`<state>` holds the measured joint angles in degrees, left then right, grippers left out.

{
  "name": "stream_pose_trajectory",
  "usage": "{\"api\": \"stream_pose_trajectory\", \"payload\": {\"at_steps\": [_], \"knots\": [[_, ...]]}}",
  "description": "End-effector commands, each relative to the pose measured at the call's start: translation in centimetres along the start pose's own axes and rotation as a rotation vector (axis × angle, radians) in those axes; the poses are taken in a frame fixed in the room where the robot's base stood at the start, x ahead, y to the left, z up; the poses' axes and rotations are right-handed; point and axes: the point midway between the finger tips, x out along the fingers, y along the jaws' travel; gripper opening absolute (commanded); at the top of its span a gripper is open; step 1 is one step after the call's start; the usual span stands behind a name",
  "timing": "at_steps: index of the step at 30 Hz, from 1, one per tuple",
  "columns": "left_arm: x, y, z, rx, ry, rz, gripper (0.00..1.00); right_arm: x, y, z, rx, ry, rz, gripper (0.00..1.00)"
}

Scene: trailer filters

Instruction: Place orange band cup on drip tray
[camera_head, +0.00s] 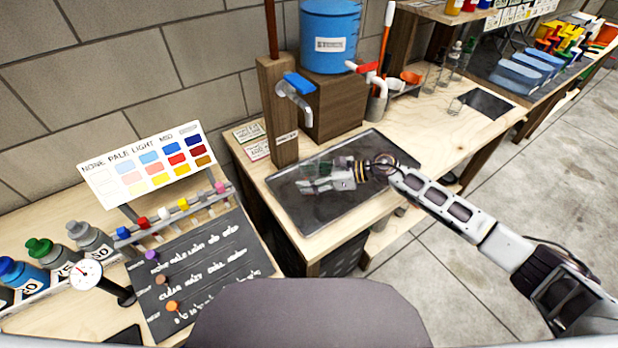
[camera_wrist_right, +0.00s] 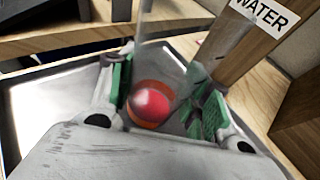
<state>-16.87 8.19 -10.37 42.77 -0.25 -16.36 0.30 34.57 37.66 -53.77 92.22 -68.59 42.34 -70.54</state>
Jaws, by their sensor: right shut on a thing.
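The drip tray (camera_head: 350,218) is a dark, shallow rectangular tray on the wooden bench; its surface also shows in the right wrist view (camera_wrist_right: 45,110). My right gripper (camera_head: 318,182) reaches in from the right over the tray. In the right wrist view its green-padded fingers (camera_wrist_right: 163,98) are shut on a clear cup with an orange band (camera_wrist_right: 152,86). A round red shape shows within the band. In the head view the cup is faint and mostly hidden by the gripper. I cannot tell whether its base touches the tray. My left gripper is not in view.
A wooden post (camera_head: 283,130) with a blue-handled tap (camera_head: 297,88) stands at the tray's back edge. A blue water container (camera_head: 330,25) is behind it. Clear glassware (camera_head: 440,70) stands to the right. A color chart (camera_head: 150,165) and bottles are at left.

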Motion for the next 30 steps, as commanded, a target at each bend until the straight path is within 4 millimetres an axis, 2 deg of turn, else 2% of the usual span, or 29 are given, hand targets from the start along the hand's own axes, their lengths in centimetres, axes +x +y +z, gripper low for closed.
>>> {"api": "stream_pose_trajectory", "payload": {"at_steps": [9,10,15,30], "knots": [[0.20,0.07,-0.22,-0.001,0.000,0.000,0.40,0.08,0.00,-0.23,0.000,0.000,0.000,0.23],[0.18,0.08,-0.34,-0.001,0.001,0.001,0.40,0.08,0.00,-0.24,0.000,0.000,0.000,0.50],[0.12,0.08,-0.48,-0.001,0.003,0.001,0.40,0.07,0.00,-0.21,0.000,0.000,0.000,0.70],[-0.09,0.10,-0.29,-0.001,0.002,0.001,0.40,0.00,0.00,-0.02,0.000,0.000,0.000,0.70]]}}
